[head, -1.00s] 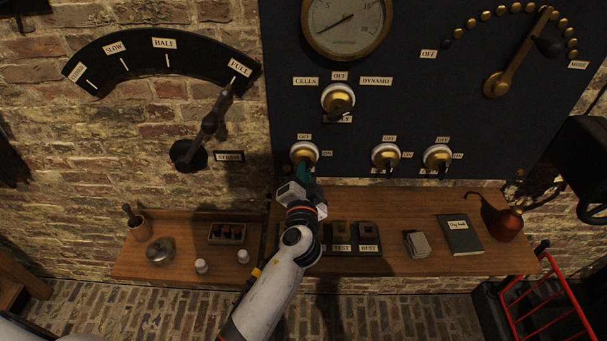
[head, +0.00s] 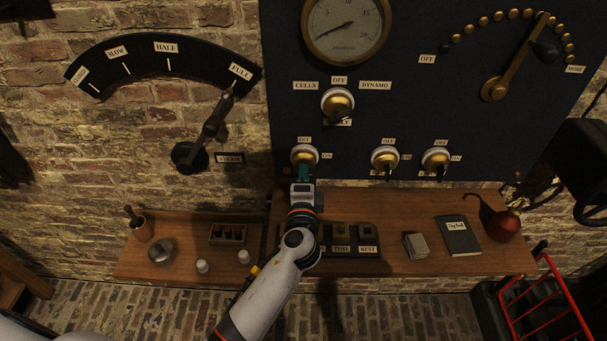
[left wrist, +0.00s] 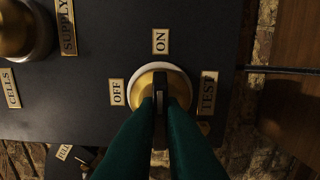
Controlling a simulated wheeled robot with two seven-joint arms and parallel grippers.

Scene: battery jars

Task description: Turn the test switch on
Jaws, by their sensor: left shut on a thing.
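The test switch (head: 304,154) is a round brass knob with a white rim, low on the dark panel at its left end. My left gripper (head: 304,173) is at it from below in the head view. In the left wrist view, the green fingers of my left gripper (left wrist: 160,112) are shut on the black handle of the test switch (left wrist: 160,82). The handle lines up with the ON label (left wrist: 160,41); the OFF label (left wrist: 117,92) is to the left and the TEST label (left wrist: 208,93) to the right. The fingers hide part of the handle. My right gripper is not in view.
Two similar switches (head: 385,158) (head: 436,160) sit to the right, and the cells/dynamo switch (head: 337,103) is above. A wooden shelf (head: 400,262) with a book (head: 459,236) and small items runs below. A long lever (head: 212,125) stands at left.

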